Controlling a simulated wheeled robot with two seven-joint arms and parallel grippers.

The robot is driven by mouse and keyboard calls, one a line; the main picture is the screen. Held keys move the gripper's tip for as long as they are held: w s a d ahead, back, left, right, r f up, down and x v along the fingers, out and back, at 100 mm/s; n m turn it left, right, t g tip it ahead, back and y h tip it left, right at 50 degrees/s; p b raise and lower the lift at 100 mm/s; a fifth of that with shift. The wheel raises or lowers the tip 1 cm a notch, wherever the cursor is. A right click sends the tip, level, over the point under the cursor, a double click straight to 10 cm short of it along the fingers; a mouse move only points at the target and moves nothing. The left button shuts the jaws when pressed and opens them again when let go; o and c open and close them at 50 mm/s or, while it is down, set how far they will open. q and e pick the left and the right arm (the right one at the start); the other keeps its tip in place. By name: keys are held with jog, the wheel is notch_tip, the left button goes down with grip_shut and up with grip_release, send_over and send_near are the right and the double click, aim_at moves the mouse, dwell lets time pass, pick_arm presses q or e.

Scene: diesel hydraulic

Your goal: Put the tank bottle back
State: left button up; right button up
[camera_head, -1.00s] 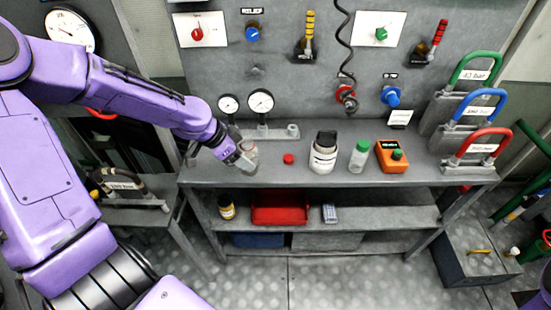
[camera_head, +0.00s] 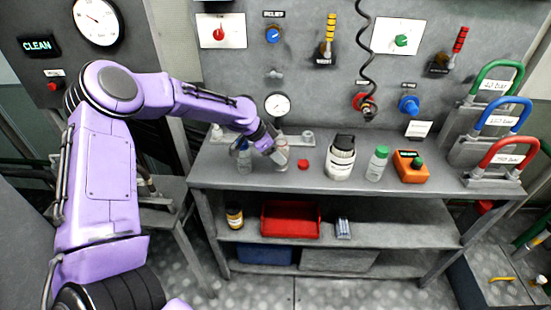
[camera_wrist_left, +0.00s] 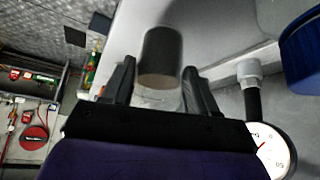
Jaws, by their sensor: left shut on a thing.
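My left gripper (camera_head: 272,147) is at the left part of the grey bench and shut on a small clear bottle (camera_head: 282,158), partly hidden behind the fingers. I cannot tell if the bottle touches the bench. In the left wrist view a dark grey cylinder (camera_wrist_left: 160,57) shows between the two fingers. Another clear bottle (camera_head: 244,160) stands just left of the gripper. A loose red cap (camera_head: 303,164) lies to the right of the held bottle. No label tells me which is the tank bottle. My right gripper is not in view.
A white bottle with a black cap (camera_head: 340,165), a green-capped clear bottle (camera_head: 376,166) and an orange device (camera_head: 411,170) stand farther right on the bench. A pressure gauge (camera_head: 277,105) rises behind the gripper. Shelves below hold a red bin (camera_head: 291,222).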

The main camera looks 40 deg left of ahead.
pick_arm(q)
notch_tip(320, 180, down, 3)
jog(key=shift+w+r+p, duration=0.1)
jog(key=shift+w+p, duration=0.05)
jog(key=shift+p, duration=0.35)
jog(key=shift+w+f, duration=0.15)
jog(key=shift+f, duration=0.15)
jog(key=shift+s+f+b, duration=0.15)
jog(key=shift+s+b, duration=0.1)
jog(key=shift+b, duration=0.15)
jog(key=o, duration=1.2)
jog(key=shift+w, duration=0.1)
jog(key=shift+r+p, duration=0.35)
jog(key=shift+p, duration=0.05)
jog(key=b+v, duration=0.1)
jog(key=v, duration=1.1)
